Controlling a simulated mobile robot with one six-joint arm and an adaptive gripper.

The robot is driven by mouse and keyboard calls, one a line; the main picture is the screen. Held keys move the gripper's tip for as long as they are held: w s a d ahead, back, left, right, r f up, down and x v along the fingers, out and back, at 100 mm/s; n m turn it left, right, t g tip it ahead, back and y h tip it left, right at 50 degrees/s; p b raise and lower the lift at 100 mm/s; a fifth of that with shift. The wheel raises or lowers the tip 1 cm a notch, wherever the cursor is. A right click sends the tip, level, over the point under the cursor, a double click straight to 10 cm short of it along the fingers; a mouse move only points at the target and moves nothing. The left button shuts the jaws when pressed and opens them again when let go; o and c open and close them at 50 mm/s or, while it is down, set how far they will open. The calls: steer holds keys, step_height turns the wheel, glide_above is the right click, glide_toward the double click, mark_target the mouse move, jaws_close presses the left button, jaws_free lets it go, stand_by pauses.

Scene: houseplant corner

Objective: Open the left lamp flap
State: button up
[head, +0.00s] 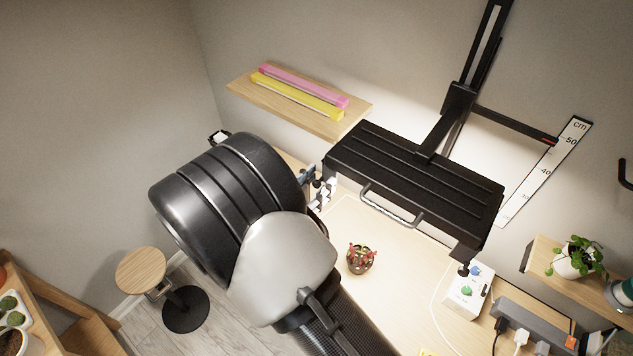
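The black ribbed lamp (415,185) hangs from a stand over the wooden bench, with a metal bar handle (390,205) along its front edge. Its left end is close to my arm, which covers much of the picture's middle. I cannot make out the left flap there. Small grey and black parts, which look like my gripper (318,190), show between my arm and the lamp's left end. They are too small and too covered to tell whether the fingers are open or touch anything.
A potted red plant (361,258) stands on the bench below the lamp. A white box with knobs (467,292) and a power strip (530,318) are at the right. A shelf (245,90) bears pink and yellow bars. A stool (142,270) stands left of my arm.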

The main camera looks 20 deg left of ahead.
steer(key=shift+c, duration=0.6)
jaws_close()
stand_by(0.3)
